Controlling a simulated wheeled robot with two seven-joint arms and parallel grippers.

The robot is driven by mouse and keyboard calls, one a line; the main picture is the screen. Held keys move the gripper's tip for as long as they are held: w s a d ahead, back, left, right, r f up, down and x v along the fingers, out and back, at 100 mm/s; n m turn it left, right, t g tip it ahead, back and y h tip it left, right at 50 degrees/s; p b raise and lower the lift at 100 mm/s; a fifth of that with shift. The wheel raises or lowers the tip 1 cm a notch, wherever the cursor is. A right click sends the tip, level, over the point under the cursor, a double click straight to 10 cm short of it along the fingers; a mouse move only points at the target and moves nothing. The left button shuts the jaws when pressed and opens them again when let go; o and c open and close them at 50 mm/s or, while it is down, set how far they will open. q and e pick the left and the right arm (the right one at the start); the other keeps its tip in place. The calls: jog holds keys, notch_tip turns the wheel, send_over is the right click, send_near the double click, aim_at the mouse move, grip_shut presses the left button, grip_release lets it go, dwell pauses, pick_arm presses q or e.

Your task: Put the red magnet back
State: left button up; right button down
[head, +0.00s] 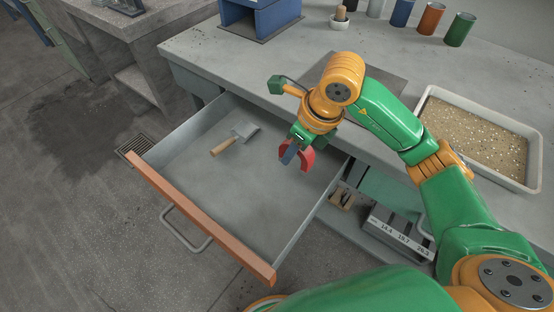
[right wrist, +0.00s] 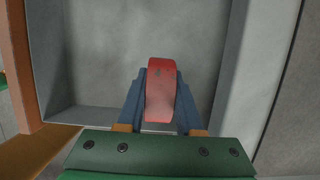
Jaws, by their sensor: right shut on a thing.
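The red magnet (head: 308,160) is held in my right gripper (head: 293,153), above the right part of the open drawer (head: 235,195). In the right wrist view the two blue fingers of the right gripper (right wrist: 160,105) are shut on either side of the red magnet (right wrist: 160,88). The bare grey drawer floor (right wrist: 105,50) shows behind and below it. The magnet appears clear of the floor, but the exact height is hard to tell. My left gripper is not in view.
A scraper with a wooden handle (head: 223,146) lies in the drawer's back left. The bench (head: 215,55) above carries a gravel tray (head: 534,165), several coloured cups (head: 431,18) and a blue stand (head: 262,18). The drawer's orange front (head: 200,215) and side walls are edges. Its middle is clear.

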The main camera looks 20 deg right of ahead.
jog(key=w+f, duration=0.1)
jog(key=w+a+f, duration=0.1)
jog(key=f, duration=0.1)
jog(key=w+f, duration=0.2)
jog(key=shift+a+f, duration=0.2)
notch_tip(320, 180, down, 3)
jog(key=shift+s+r, duration=0.1)
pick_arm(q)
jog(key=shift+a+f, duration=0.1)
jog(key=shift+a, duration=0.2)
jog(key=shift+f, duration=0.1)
pick_arm(e)
jog(key=shift+f+b, duration=0.25)
jog(key=shift+b, duration=0.05)
jog(key=c, duration=0.6)
grip_release()
jog(key=shift+r, duration=0.1)
jog(key=shift+o, duration=0.2)
jog(key=shift+r+p, duration=0.2)
jog(key=shift+p, duration=0.1)
jog(key=p+v, duration=0.1)
jog(key=v, duration=1.1)
jog(key=shift+a, duration=0.1)
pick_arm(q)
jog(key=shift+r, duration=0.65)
